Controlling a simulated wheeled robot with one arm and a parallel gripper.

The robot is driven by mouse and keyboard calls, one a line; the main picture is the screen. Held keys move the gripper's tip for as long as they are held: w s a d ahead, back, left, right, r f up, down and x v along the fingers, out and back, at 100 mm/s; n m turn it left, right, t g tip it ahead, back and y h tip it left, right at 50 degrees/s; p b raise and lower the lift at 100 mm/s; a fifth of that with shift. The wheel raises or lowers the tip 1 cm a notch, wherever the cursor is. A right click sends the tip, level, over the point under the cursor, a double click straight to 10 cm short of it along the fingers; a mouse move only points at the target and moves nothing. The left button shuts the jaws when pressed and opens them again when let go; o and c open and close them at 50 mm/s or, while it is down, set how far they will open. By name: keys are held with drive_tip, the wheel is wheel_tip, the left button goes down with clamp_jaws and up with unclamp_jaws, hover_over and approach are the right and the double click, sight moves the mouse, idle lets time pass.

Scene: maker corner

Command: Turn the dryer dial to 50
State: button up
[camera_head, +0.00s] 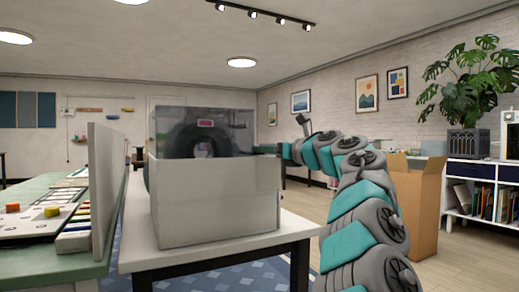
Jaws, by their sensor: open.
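The dryer (215,205) is a pale grey box with a smoky see-through lid (235,125). It stands on a white-topped table (140,255) with dark legs. A dark round spool shows through the lid, with a small reddish label near its top. I cannot make out a dial or its marks on the faces in view. My teal and grey arm rises from the lower right and bends left behind the dryer's right side. My gripper (267,148) is small and dark here, level with the lid's right edge. It is open, but its fingertips are partly hidden, and I cannot tell whether it touches the dryer.
A green bench (60,265) with an upright pale panel (103,185) stands close on the left. An open cardboard box (418,205) is right of my arm. A white shelf (470,195) with books and a plant (480,75) is at the far right.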

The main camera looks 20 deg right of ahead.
drive_tip(key=shift+p+x, duration=0.45)
drive_tip(key=shift+x, duration=1.1)
clamp_jaws()
